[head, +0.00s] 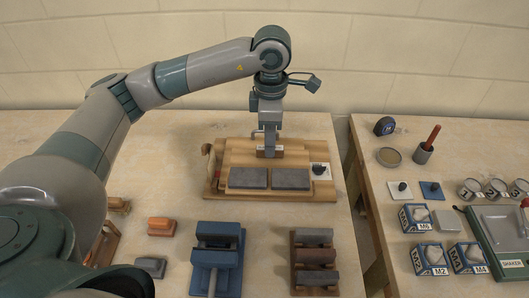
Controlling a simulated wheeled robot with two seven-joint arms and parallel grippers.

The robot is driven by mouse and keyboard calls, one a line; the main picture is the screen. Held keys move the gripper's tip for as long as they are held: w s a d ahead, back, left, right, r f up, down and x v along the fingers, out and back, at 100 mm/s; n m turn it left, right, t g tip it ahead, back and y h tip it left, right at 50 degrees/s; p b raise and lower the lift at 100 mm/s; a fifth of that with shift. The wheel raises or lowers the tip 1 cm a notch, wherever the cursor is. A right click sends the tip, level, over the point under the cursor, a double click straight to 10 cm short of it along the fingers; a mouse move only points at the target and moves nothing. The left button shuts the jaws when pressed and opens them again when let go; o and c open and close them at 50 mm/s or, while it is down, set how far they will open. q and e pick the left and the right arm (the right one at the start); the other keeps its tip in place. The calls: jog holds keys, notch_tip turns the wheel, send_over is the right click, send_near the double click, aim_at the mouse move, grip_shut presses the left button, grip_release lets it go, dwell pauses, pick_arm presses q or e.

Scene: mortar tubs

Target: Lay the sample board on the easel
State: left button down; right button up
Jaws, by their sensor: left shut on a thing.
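A stepped wooden piece (237,158) stands at the back middle of the left table, with two dark grey slabs on its front. I take it for the easel with the sample board at it, but cannot tell clearly where one ends and the other begins. My left gripper (269,150) points down at its upper middle, shut on what seems to be the sample board. My right gripper is not in view.
An orange block (161,226) and a grey block (151,266) lie left. Past a gap, the right table holds a tape measure (384,126), tins, labelled boxes and a shaker (500,232).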

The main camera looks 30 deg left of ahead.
pick_arm(q)
jog(key=w+a+f+p, duration=0.1)
jog(key=w+a+f, duration=0.1)
jog(key=w, duration=0.1)
jog(key=w+a+f+p, duration=0.2)
jog(key=w, duration=0.1)
jog(key=w+a+f+p, duration=0.1)
jog(key=w+a+f, duration=0.1)
jog(key=w, duration=0.1)
jog(key=shift+w+a+f+p, duration=0.1)
jog(key=shift+a+f+p, duration=0.1)
jog(key=shift+f+p, duration=0.15)
jog(key=shift+f+p, duration=0.55)
notch_tip(320, 180, down, 2)
jog(key=shift+p, duration=0.6)
jog(key=shift+f, duration=0.4)
